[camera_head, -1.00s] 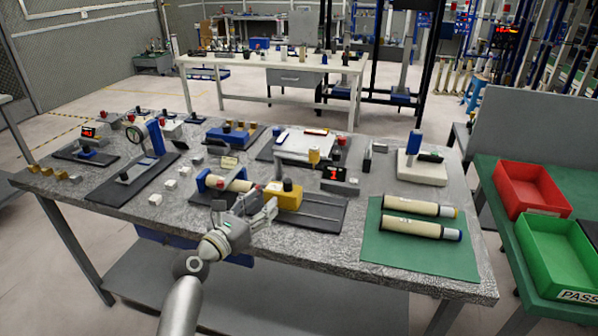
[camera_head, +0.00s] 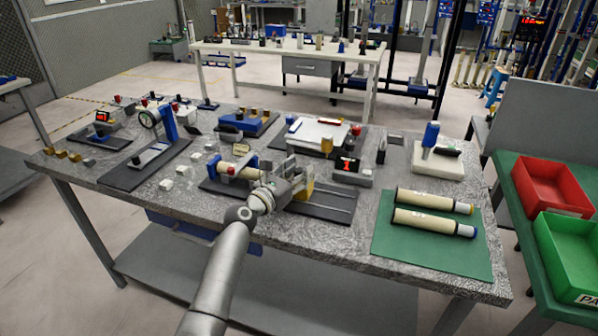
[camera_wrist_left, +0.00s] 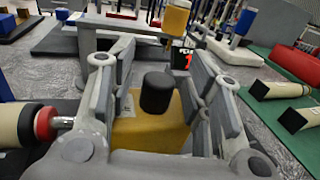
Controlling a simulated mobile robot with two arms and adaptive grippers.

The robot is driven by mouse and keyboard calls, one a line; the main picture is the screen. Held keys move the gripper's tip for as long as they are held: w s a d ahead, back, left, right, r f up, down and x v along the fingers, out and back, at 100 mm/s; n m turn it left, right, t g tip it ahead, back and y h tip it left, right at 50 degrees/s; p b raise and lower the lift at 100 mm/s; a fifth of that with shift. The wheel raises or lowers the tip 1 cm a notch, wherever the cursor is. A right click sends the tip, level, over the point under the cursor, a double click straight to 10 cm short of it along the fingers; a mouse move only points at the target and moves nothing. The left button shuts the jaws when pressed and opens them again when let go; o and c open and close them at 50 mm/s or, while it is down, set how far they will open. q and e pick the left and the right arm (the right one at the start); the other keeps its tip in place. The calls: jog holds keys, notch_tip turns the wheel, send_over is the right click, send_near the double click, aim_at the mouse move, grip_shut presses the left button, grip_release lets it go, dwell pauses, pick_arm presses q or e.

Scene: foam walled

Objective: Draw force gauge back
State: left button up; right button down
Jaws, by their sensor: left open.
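The force gauge, a yellow block with a black knob on top, sits between my left fingers in the left wrist view (camera_wrist_left: 150,135). In the head view its yellow side (camera_head: 308,190) shows behind my left gripper (camera_head: 292,175), which hides most of it. My left gripper is open, with one finger on each side of the knob (camera_wrist_left: 157,92); I cannot tell if the fingers touch the gauge. A cream cylinder (camera_head: 239,172) lies in a blue holder to the left. Its red end (camera_wrist_left: 46,122) faces a metal tip beside my gripper. My right gripper is not in view.
Two bare rails (camera_head: 325,201) run right of the gauge on a dark plate. A red-digit display (camera_head: 347,166) stands behind. Two cream cylinders (camera_head: 432,222) lie on a green mat (camera_head: 405,255) at right. Other fixtures crowd the left and back of the table.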

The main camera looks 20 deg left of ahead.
pick_arm(q)
jog(key=shift+w+d, duration=0.1)
jog(key=shift+w, duration=0.15)
